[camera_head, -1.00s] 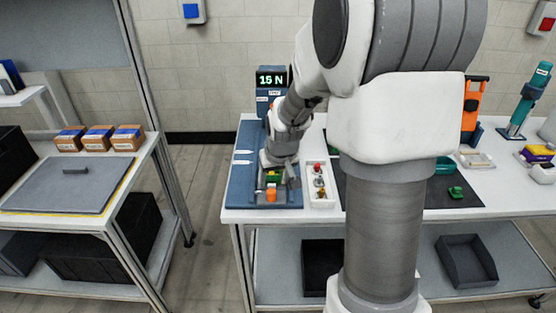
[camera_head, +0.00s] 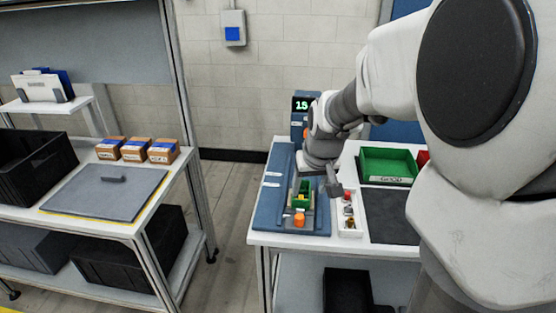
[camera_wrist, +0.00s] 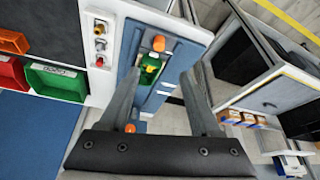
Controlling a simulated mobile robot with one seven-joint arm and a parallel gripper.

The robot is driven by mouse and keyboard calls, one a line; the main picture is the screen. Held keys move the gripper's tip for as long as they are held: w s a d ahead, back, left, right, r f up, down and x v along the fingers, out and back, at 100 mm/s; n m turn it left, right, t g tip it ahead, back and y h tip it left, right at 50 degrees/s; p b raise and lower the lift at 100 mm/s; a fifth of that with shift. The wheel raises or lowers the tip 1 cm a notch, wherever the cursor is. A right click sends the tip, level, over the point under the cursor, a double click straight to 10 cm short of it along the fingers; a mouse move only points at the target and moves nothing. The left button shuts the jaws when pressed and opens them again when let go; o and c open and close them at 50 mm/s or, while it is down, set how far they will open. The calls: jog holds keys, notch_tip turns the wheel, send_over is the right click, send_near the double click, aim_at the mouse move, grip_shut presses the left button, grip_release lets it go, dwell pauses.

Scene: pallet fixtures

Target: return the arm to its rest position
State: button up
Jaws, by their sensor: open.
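My gripper (camera_wrist: 160,92) is open and empty in the wrist view, its two dark fingers spread apart. In the head view my gripper (camera_head: 331,180) hangs above the white table (camera_head: 262,238), close to the blue fixture board (camera_head: 272,200). A green part (camera_head: 303,188) sits in the fixture on that board, with an orange knob (camera_head: 298,219) in front of it. In the wrist view the green part (camera_wrist: 149,72) and the orange knob (camera_wrist: 158,43) show beyond the fingers, apart from them.
A white tray of small parts (camera_head: 349,226) stands right of the fixture. A green bin (camera_head: 388,166) and a dark mat (camera_head: 393,222) lie farther right. A display (camera_head: 301,106) stands behind the board. A left bench holds cardboard boxes (camera_head: 135,150), a grey panel (camera_head: 85,196) and a black bin (camera_head: 35,165).

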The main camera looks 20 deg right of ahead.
jog(key=s+a+r, duration=0.4)
jog(key=s, duration=0.6)
jog(key=s+a+r+n+t, duration=0.1)
jog(key=s+a+r, duration=0.2)
jog(key=s, duration=0.6)
jog(key=shift+s+a+r+n+y, duration=0.3)
jog(key=shift+s+a+r, duration=0.1)
jog(key=shift+a, duration=0.25)
